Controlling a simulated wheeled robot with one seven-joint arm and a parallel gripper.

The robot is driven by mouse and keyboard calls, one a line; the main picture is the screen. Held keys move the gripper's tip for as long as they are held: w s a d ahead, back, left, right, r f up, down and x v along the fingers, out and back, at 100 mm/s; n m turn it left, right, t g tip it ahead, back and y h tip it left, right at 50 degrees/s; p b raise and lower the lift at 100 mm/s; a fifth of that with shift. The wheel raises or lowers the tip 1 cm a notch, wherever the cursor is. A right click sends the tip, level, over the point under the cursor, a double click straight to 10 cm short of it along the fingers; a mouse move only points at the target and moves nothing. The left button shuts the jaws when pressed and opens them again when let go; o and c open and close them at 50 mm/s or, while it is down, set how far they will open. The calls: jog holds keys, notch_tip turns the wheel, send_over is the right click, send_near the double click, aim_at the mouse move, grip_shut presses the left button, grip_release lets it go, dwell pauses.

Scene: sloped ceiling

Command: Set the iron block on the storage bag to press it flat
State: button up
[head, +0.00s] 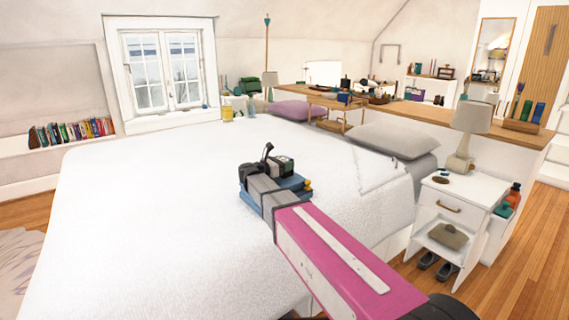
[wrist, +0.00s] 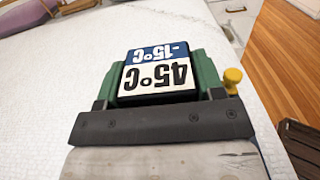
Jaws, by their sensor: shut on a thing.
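My gripper (head: 268,186) is over the white bed, shut on a compact dark-green thing (head: 281,166) with blue parts beside it. In the wrist view this green-sided thing (wrist: 157,79) has a white and blue label reading 45°C and -15°C upside down, and a yellow knob (wrist: 233,76) at its right. My gripper's dark bar (wrist: 163,123) crosses its near side. I cannot tell from its look that it is the iron block, nor whether it touches the bed. A folded olive cloth-like thing (head: 447,236) on the nightstand shelf may be the storage bag; I cannot tell.
The white bed (head: 140,210) fills the middle and is mostly clear. The white nightstand (head: 458,192) at the right bears a lamp (head: 463,140) and small dark items. A grey pillow (head: 395,141) lies near it. A wooden-topped counter (head: 450,122) stands behind; wooden floor shows at the right.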

jog(key=shift+f, duration=0.55)
dwell(0.4)
